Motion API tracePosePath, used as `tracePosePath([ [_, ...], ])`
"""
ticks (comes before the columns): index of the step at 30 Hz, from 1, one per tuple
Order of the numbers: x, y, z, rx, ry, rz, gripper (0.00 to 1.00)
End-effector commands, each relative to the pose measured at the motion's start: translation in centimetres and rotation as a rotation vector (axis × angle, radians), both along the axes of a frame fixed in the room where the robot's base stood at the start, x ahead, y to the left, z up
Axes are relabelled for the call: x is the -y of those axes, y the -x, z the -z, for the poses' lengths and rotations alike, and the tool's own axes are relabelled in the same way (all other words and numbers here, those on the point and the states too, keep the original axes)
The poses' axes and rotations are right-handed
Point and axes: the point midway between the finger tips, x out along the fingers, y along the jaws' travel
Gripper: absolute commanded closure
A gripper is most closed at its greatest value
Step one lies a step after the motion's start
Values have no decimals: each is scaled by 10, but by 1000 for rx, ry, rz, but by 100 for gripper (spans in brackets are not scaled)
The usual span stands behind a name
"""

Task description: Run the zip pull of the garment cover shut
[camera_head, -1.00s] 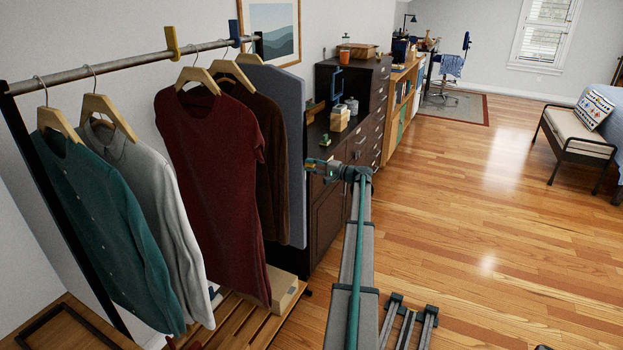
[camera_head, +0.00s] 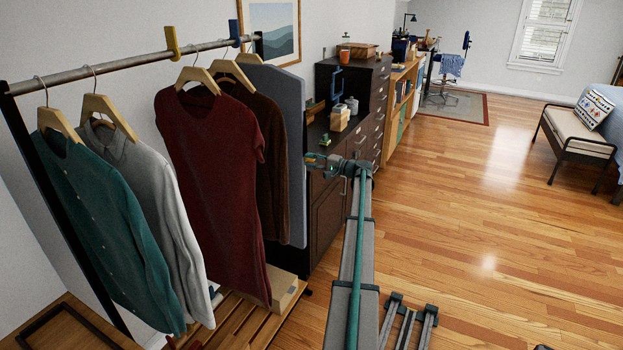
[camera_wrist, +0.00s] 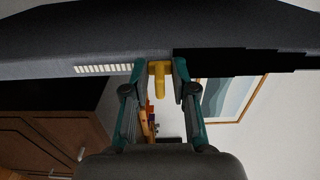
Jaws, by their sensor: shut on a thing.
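The garment cover (camera_head: 283,140) is a flat grey bag hanging at the right end of the clothes rail. In the wrist view the cover (camera_wrist: 50,45) spans the top of the picture. Its yellow zip pull (camera_wrist: 158,85) sits between the fingertips of my gripper (camera_wrist: 160,68), which is shut on it. Pale zip teeth (camera_wrist: 103,69) run left of the pull; a black strip with a stepped edge (camera_wrist: 225,62) lies to the right. In the head view my gripper (camera_head: 313,160) is beside the cover's right edge, and the pull is too small to make out clearly.
A dark red dress (camera_head: 212,170), a brown garment and other clothes hang to the left on the rail (camera_head: 130,62). A dark dresser (camera_head: 328,215) stands close behind my gripper. The wooden floor (camera_head: 470,220) to the right is open.

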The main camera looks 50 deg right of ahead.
Motion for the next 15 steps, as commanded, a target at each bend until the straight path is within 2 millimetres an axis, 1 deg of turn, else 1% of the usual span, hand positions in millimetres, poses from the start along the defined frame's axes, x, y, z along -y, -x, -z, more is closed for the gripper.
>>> tracePosePath([
  [1,0,0,-4,2,0,0,100],
  [15,0,0,-26,2,1,0,100],
])
